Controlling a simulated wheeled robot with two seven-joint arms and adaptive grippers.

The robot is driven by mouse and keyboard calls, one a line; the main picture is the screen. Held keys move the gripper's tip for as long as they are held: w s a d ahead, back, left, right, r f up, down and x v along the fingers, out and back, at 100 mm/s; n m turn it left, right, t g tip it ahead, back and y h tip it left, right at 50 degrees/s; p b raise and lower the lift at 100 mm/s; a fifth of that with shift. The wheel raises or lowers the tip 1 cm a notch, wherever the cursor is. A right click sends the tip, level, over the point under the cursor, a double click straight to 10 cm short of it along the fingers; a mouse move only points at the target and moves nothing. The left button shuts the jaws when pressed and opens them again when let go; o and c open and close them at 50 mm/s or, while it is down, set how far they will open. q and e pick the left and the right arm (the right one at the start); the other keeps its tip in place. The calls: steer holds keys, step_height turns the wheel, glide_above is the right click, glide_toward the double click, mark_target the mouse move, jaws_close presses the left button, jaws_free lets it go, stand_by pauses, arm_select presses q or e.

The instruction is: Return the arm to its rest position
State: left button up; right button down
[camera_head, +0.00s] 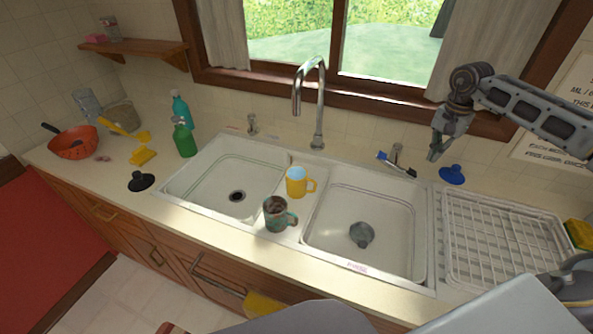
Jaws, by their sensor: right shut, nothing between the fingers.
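My right arm comes in from the right edge at the upper right. My left gripper does not show.
A yellow mug (295,183) and a dark green mug (276,213) stand on the divider of the double sink (227,160). A tall faucet (317,110) rises behind it. A white dish rack (505,240) lies at right. Green bottles (184,139) and a red colander (73,143) stand left.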

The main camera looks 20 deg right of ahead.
steer(key=shift+r, duration=0.2)
stand_by(0.5)
step_height(320, 180, up, 9)
steer(key=p, duration=0.9)
steer(key=shift+r+p, duration=0.5)
steer(key=shift+p, duration=0.05)
